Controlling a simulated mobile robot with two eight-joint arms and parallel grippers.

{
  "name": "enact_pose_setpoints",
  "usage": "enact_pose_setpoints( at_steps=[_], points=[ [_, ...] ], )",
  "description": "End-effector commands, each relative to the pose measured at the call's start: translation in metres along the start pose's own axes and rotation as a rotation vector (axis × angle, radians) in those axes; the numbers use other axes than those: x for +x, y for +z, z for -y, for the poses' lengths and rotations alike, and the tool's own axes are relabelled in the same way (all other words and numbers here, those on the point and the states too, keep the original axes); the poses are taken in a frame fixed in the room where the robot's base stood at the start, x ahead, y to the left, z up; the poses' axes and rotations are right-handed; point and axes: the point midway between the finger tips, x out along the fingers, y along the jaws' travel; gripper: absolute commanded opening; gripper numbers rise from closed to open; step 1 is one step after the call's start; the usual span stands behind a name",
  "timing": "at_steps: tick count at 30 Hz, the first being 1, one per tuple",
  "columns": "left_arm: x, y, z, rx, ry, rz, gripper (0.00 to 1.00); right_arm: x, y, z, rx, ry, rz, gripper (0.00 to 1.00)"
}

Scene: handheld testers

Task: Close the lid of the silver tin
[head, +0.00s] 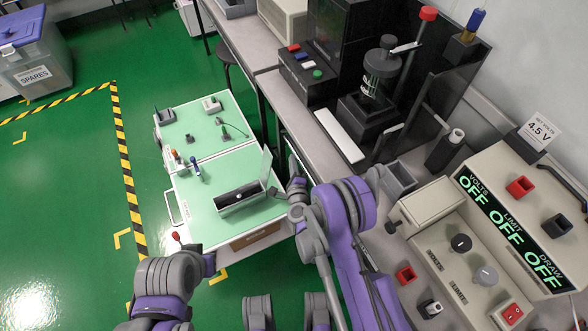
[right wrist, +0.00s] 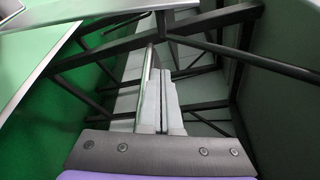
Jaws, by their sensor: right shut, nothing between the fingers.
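The silver tin (head: 229,205) is a long open box on the near part of the green-topped table. Its lid (head: 266,166) stands up, raised, at the tin's right end. A dark item lies inside the tin. My right gripper (head: 294,167) is just right of the lid, beyond the table's right edge, and looks apart from it. In the right wrist view its fingers (right wrist: 158,95) are together and empty; the tin cannot be made out there. My left gripper (head: 188,247) is near the table's front left corner, with its fingers unclear.
The green-topped table (head: 190,222) also holds several small testers and tools toward its far end. A grey bench (head: 300,95) with equipment runs along the right, close to my right arm. A power supply (head: 500,210) stands at right. Green floor is free at left.

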Motion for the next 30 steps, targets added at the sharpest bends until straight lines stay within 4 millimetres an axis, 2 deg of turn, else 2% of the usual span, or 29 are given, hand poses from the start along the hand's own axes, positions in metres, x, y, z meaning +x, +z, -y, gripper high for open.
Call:
enact_pose_setpoints(
  at_steps=[3,6,12,30],
  points=[
    [0.002,0.001,0.0,0.0,0.0,0.001,0.0,0.025,-0.001,-0.002,-0.002,0.001,-0.001,0.0],
    [0.004,0.001,0.0,0.0,0.0,0.001,0.0,0.015,0.019,-0.003,0.0,0.003,0.004,0.0],
    [0.004,0.002,0.0,0.0,0.0,0.002,0.0,0.009,0.034,-0.002,0.0,0.001,0.001,0.0],
    [0.007,0.002,0.0,0.0,0.0,0.003,0.0,0.006,0.041,-0.003,-0.023,-0.007,0.001,0.0]
  ],
)
